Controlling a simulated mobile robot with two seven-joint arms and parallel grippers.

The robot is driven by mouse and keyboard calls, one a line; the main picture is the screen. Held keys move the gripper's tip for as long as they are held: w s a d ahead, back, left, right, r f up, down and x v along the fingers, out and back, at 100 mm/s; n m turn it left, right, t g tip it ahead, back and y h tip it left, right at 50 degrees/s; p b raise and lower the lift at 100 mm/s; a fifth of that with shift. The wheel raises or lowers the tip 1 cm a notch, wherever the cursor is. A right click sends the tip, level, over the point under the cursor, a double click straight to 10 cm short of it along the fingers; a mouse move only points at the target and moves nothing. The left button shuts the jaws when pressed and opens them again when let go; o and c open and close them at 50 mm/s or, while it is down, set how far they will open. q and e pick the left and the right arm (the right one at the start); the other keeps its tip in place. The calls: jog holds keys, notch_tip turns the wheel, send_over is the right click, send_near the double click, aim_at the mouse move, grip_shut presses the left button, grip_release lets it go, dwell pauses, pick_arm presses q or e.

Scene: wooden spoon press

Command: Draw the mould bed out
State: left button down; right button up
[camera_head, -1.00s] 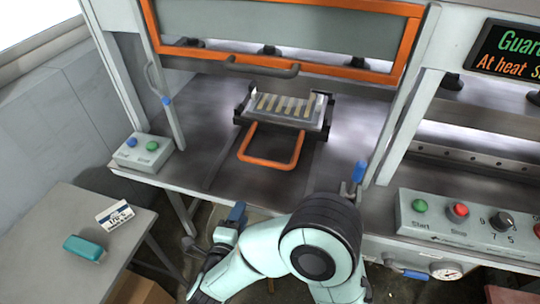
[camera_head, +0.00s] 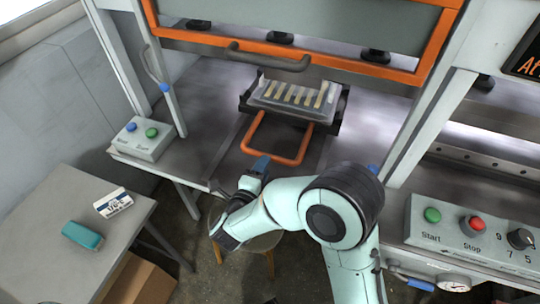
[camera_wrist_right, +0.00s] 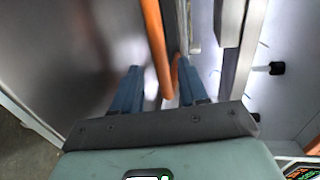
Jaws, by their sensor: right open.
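The mould bed (camera_head: 246,103) sits on the press table under the raised orange-framed guard. It carries a grey mould plate with several pale wooden strips (camera_head: 296,96). Its orange U-shaped handle (camera_head: 291,161) sticks out towards me. In the right wrist view an orange bar (camera_wrist_right: 154,45), which looks like the handle, shows between the open fingers (camera_wrist_right: 158,76). I cannot tell whether they touch it. My left gripper is out of view.
The orange guard frame (camera_head: 330,64) with its dark grip bar (camera_head: 268,58) is above the bed. A two-button box (camera_head: 146,138) stands left. A side table (camera_head: 60,205) holds a teal object (camera_head: 82,235) and a label block (camera_head: 113,202). A control panel (camera_head: 470,232) is at right.

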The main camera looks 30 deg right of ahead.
jog(key=x, duration=0.6)
grip_shut()
